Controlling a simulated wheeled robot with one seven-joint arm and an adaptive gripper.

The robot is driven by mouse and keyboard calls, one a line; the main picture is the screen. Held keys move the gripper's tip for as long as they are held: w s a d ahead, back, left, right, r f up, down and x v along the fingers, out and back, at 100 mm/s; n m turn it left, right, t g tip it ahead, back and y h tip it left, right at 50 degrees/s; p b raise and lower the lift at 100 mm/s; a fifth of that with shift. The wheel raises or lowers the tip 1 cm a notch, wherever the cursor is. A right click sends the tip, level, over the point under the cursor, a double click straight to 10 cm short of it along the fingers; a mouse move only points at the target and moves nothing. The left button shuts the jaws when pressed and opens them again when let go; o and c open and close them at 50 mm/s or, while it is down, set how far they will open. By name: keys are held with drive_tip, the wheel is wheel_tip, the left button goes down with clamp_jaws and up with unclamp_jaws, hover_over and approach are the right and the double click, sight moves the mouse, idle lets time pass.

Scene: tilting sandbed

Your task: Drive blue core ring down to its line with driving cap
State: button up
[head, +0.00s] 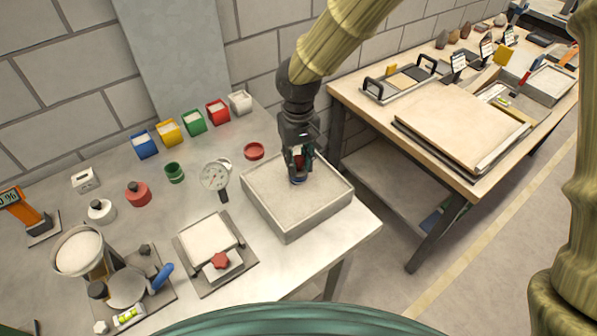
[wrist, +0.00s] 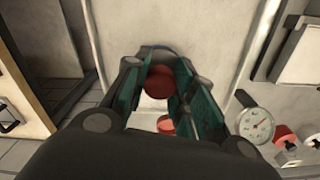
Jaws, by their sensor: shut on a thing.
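My gripper (head: 298,166) points down over the sand tray (head: 291,233), near its middle. It is shut on a red-knobbed piece, seemingly the driving cap (wrist: 159,83), whose round red knob shows between the fingers in the wrist view. Below the fingertips a small blue band, seemingly the blue core ring (head: 297,181), shows at the sand surface. A thin blue edge also shows beyond the fingers in the wrist view. The fingers hide most of both pieces. I cannot tell the ring's line, nor whether cap and ring touch.
A red dish (head: 253,151) and a dial gauge (head: 214,176) stand left of the tray. Colored sand boxes (head: 195,121) line the back. A screeding plate with a red knob (head: 221,261) lies front left. A wooden bench (head: 450,130) stands to the right, across a gap.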

wheel_tip(320, 180, up, 7)
drive_tip(key=p, duration=0.6)
idle(0.3)
idle(0.4)
